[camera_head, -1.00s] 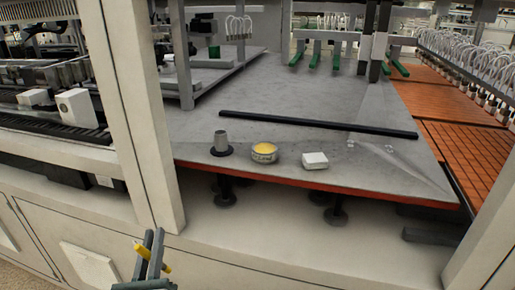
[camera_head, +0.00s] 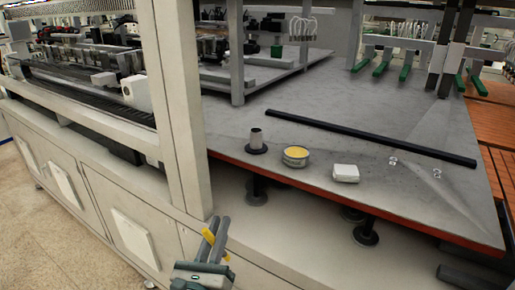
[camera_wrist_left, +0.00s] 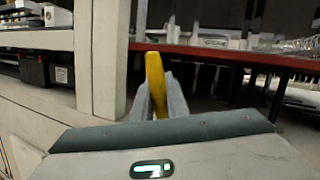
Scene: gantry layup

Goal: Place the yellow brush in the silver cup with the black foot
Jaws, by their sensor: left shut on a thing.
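My left gripper (camera_head: 213,240) is low at the bottom of the head view, in front of the machine's pale front frame. It is shut on the yellow brush (camera_head: 209,237). The brush also shows upright between the fingers in the left wrist view (camera_wrist_left: 155,80); its lower part is hidden by the gripper. The silver cup (camera_head: 256,138) stands upright on its round black foot (camera_head: 256,149) near the front edge of the grey table. The gripper is below the table top and to the left of the cup, well apart from it. My right gripper is not in view.
A round tin with a yellow top (camera_head: 295,156) and a white block (camera_head: 346,173) stand right of the cup. A long black bar (camera_head: 350,138) lies behind them on the grey table (camera_head: 300,100). A pale upright post (camera_head: 178,90) stands left of the cup.

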